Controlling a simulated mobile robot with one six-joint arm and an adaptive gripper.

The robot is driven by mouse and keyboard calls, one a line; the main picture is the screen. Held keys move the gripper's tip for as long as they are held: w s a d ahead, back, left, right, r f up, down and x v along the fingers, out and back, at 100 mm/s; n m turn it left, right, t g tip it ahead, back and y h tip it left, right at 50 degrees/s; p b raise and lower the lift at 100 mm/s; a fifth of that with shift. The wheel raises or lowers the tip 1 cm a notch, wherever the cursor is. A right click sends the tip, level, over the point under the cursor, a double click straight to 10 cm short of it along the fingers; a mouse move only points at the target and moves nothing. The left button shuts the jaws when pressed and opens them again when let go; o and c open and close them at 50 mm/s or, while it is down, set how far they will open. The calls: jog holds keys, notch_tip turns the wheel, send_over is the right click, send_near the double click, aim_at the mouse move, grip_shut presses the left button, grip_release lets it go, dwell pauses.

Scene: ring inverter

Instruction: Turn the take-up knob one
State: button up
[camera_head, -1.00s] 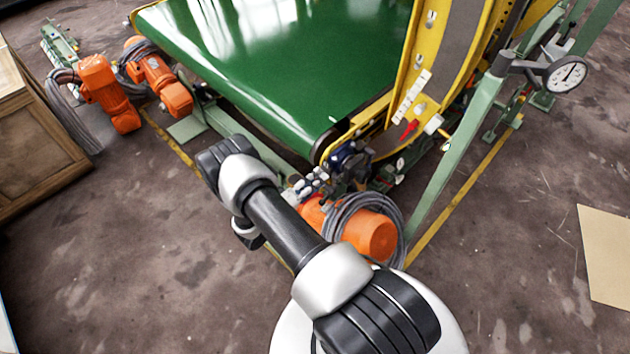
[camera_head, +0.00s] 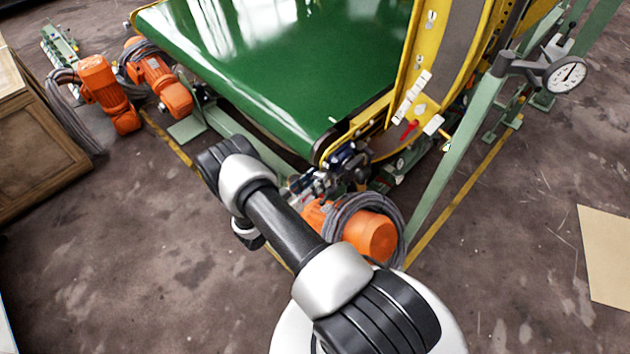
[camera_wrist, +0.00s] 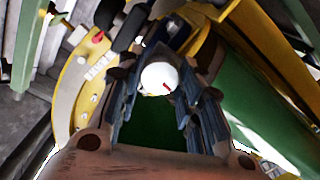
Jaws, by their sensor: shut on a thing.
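In the wrist view a pale round knob face (camera_wrist: 157,79) with a short red mark sits between the two dark fingers of my gripper (camera_wrist: 160,70). The fingers are shut on the knob, one on each side. The red mark points down and to the right in that view. In the head view my gripper (camera_head: 338,170) is small and dark at the front right corner of the green belt. The knob cannot be told apart there.
The green belt (camera_head: 285,60) and yellow side frame (camera_head: 423,60) lie close by. An orange motor (camera_head: 370,235) with coiled grey cable is below my gripper. A green post (camera_head: 455,150) and a dial gauge (camera_head: 566,75) stand to the right.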

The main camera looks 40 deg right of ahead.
jog(key=shift+m, duration=0.7)
jog(key=o, duration=1.1)
jog(key=a, duration=0.8)
jog(key=s+a, duration=0.1)
jog(key=a, duration=0.3)
